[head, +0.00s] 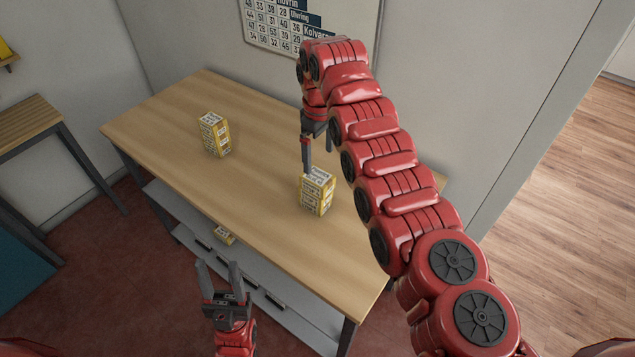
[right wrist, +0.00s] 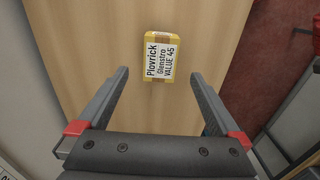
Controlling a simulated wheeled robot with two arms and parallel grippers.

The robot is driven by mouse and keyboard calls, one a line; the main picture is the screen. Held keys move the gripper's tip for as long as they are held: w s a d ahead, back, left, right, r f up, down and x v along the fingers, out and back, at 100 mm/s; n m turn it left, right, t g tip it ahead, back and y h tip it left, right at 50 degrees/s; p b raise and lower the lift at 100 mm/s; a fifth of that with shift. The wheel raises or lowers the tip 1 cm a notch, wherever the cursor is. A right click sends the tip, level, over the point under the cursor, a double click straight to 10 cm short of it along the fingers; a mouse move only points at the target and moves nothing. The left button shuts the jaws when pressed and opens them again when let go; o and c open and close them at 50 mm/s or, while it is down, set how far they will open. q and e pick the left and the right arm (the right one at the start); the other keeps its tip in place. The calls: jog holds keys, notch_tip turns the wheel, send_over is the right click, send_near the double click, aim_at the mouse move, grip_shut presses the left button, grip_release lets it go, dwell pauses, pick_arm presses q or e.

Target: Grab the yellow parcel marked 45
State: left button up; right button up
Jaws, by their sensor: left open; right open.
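The yellow and white parcel marked 45 (head: 318,194) stands upright on the table near its front right edge. In the right wrist view its top label (right wrist: 162,60) reads Plovrick, Glenstro, VALUE 45. My right gripper (head: 307,170) is open and empty, above and beside this parcel. In the right wrist view the parcel shows beyond the open right fingertips (right wrist: 160,74), roughly centred between them and not held. My left gripper (head: 218,266) is open and empty in front of the table, below the tabletop edge.
A similar yellow and white parcel (head: 214,136) stands on the left part of the table (head: 255,140). A wall chart (head: 285,22) hangs behind. The tabletop between the two standing parcels is clear.

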aim_at(320, 177)
notch_tip(320, 177, down, 4)
jog(key=shift+r+p, duration=0.15)
jog(key=shift+p, duration=0.6)
jog(key=shift+f+p, duration=0.3)
jog(key=shift+p, duration=0.15)
jog(key=shift+s+d+f+p, duration=0.1)
jog(key=shift+s+f+p, duration=0.15)
jog(key=shift+f+p, duration=0.85)
jog(key=shift+w+f, duration=0.15)
jog(key=shift+f, duration=1.15)
jog(key=shift+c, duration=0.3)
jog(key=c, duration=1.4)
